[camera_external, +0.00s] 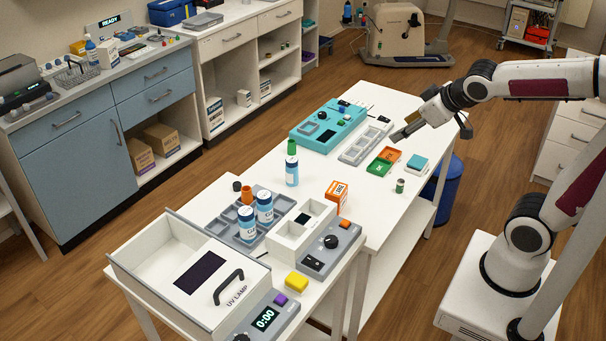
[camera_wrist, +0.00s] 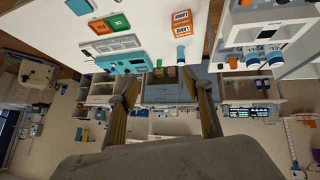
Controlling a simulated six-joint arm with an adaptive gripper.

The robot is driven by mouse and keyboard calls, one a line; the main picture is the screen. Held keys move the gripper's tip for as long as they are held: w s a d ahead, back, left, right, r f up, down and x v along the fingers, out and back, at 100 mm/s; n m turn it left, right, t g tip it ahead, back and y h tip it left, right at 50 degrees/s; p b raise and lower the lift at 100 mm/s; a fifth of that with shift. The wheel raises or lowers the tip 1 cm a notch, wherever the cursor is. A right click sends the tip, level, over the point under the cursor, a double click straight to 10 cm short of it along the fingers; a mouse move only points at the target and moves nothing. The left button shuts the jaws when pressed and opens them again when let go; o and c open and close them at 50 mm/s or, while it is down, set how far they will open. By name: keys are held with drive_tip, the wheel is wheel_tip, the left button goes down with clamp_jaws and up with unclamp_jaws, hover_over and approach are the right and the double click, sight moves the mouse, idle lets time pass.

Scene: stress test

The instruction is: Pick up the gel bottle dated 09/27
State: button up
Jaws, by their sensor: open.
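Several white bottles with blue labels stand on the white table (camera_external: 225,180). Two more, a rear bottle (camera_external: 264,207) and a front bottle (camera_external: 247,224), stand in a grey tray (camera_external: 218,228). The dates are too small to read. In the wrist view, the lone bottle (camera_wrist: 180,55) and the tray pair (camera_wrist: 262,58) appear upside down. My gripper (camera_external: 403,133) is above the table's far right part, well away from the bottles. Its fingers (camera_wrist: 163,115) are spread with nothing between them.
A white UV lamp box (camera_external: 140,262) and a timer (camera_external: 265,320) occupy the near end. An orange box (camera_external: 338,195) and a grey device (camera_external: 332,250) stand beside the bottles. A teal device (camera_external: 325,128), green tray (camera_external: 378,167) and small can (camera_external: 400,185) lie farther back.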

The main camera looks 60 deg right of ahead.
drive_tip(key=w+d+f+n+t+y, duration=0.1)
drive_tip(key=w+d+f+n+t, duration=0.15)
drive_tip(key=w, duration=0.95)
drive_tip(key=w+d+f+n+t, duration=0.1)
drive_tip(key=w+d+f, duration=0.25)
drive_tip(key=w, duration=0.85)
drive_tip(key=n+y, duration=0.3)
drive_tip(key=y, duration=0.5)
approach(292, 171)
drive_tip(key=w+d+f, duration=0.2)
drive_tip(key=w, duration=0.1)
drive_tip(key=shift+w+f, duration=0.25)
drive_tip(key=shift+f, duration=0.15)
drive_tip(key=shift+s+a+f+y, duration=0.15)
drive_tip(key=shift+f+y, duration=0.15)
drive_tip(key=shift+f, duration=0.05)
drive_tip(key=shift+x, duration=1.25)
